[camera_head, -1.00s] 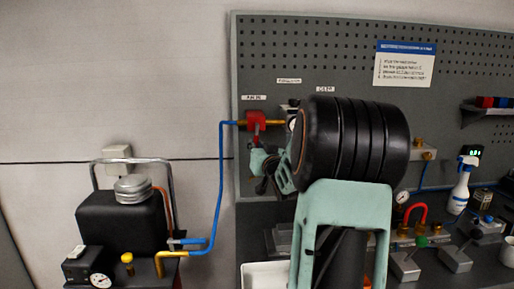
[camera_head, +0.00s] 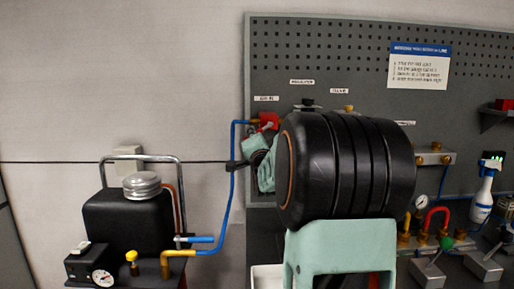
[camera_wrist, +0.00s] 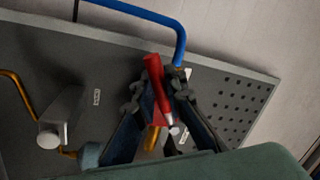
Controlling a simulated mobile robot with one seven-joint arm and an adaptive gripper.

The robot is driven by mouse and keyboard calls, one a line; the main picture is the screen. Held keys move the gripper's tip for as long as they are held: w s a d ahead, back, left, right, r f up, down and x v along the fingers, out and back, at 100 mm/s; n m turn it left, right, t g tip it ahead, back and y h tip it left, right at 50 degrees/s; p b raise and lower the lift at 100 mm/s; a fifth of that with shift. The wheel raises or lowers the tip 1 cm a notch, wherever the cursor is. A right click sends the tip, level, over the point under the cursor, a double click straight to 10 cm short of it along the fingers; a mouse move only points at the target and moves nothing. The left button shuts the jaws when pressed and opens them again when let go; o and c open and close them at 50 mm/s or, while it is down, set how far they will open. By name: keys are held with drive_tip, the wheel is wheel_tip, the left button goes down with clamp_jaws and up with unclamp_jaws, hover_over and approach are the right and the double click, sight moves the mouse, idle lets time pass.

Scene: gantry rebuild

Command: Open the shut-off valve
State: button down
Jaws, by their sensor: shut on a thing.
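The shut-off valve (camera_head: 268,121) is a small red body on the pegboard, at the end of a blue pipe. Its red lever (camera_wrist: 156,80) shows in the wrist view, ending at a silver pivot. My gripper (camera_wrist: 156,95) has its dark fingers on both sides of the lever and is shut on it. In the wrist view the lever slants only a little across the line from the blue pipe to the brass pipe (camera_wrist: 152,138). In the head view my gripper (camera_head: 248,150) is just below the valve, and my arm covers much of that area.
A white regulator-like part with a round knob (camera_wrist: 48,138) sticks out from the board. The wall at left is bare.

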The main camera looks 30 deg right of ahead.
drive_tip(key=m+b, duration=0.1)
drive_tip(key=r+m+b, duration=0.1)
drive_tip(key=m+h+b, duration=0.1)
drive_tip(key=m, duration=0.1)
drive_tip(key=shift+w+a+r, duration=0.15)
drive_tip(key=shift+a, duration=0.2)
drive_tip(key=shift+r+m+g+h+b, duration=0.25)
drive_tip(key=shift+r+m+b, duration=0.25)
drive_tip(key=shift+m, duration=0.4)
drive_tip(key=shift+r+m+g+h+b, duration=0.15)
drive_tip(key=shift+r+m+h+b, duration=0.15)
drive_tip(key=shift+m+b, duration=0.45)
drive_tip(key=shift+r+m, duration=0.15)
drive_tip(key=shift+m, duration=0.1)
drive_tip(key=c, duration=2)
unclamp_jaws()
drive_tip(key=shift+o, duration=0.2)
drive_tip(key=v, duration=0.7)
drive_tip(key=shift+s+a, duration=0.15)
drive_tip(key=shift+s, duration=0.05)
